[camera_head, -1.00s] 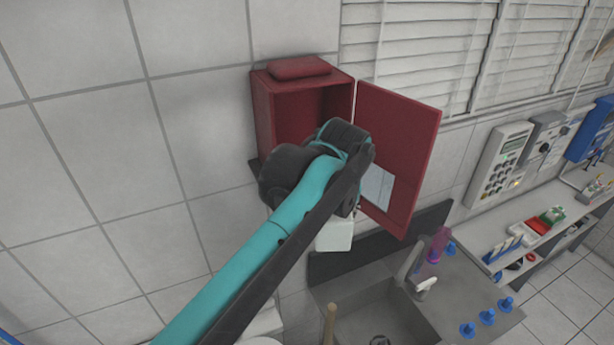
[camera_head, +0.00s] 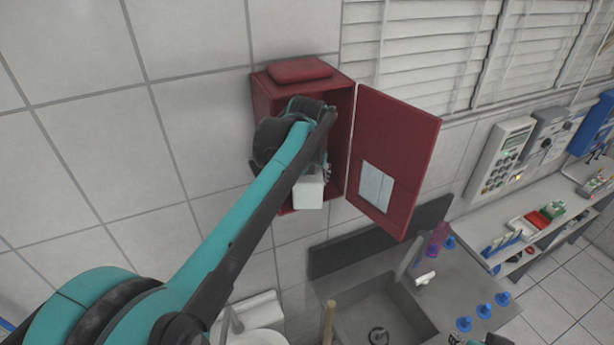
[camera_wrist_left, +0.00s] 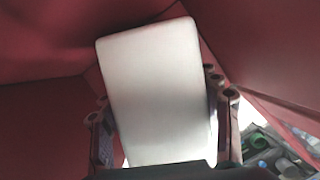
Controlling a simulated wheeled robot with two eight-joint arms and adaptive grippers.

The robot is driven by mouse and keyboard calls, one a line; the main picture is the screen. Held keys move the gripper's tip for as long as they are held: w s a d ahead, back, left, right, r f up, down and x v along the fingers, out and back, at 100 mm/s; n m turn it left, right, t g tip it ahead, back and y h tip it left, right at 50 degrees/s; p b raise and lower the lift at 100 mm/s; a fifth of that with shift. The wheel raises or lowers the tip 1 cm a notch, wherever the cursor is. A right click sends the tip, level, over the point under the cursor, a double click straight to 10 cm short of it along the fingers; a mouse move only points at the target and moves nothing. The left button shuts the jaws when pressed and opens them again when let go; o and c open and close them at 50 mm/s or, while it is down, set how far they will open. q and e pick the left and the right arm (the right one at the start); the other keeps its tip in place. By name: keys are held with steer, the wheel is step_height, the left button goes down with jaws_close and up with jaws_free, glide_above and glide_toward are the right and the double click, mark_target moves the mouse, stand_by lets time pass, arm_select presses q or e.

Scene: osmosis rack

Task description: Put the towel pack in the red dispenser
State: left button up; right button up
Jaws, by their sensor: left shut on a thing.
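The red dispenser (camera_head: 263,97) hangs on the tiled wall with its door (camera_head: 396,135) swung open to the right. My left gripper (camera_head: 314,168) is at the dispenser's open front and shut on the white towel pack (camera_head: 308,193). In the head view the pack's lower end shows below my gripper, near the bottom of the opening. In the left wrist view the pack (camera_wrist_left: 157,90) stands slightly tilted between the fingers, with red walls around it. My arm hides much of the opening, so I cannot tell whether the pack touches the dispenser's floor.
A pale sheet (camera_head: 376,187) is on the door's inner face. Below are a grey sink (camera_head: 365,310), a tap (camera_head: 408,255) and several blue knobs. A shelf with small items stands at right. The left wall is clear. A cropped dark shape shows at the bottom right edge.

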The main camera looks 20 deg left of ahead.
mark_target(307, 180)
arm_select(q)
steer(key=shift+s+d, duration=0.15)
steer(key=shift+s, duration=0.25)
steer(key=shift+f, duration=0.1)
steer(key=o, duration=1.2)
steer(key=shift+w, duration=0.1)
steer(key=shift+c, duration=0.2)
steer(key=shift+o, duration=0.6)
steer(key=shift+w+f, duration=0.1)
steer(key=shift+w, duration=0.05)
steer(key=shift+s+r, duration=0.2)
steer(key=shift+r, duration=0.25)
steer(key=b+v, duration=0.1)
steer(key=v, duration=0.6)
arm_select(e)
steer(key=shift+s+f, duration=0.25)
steer(key=shift+f, duration=0.3)
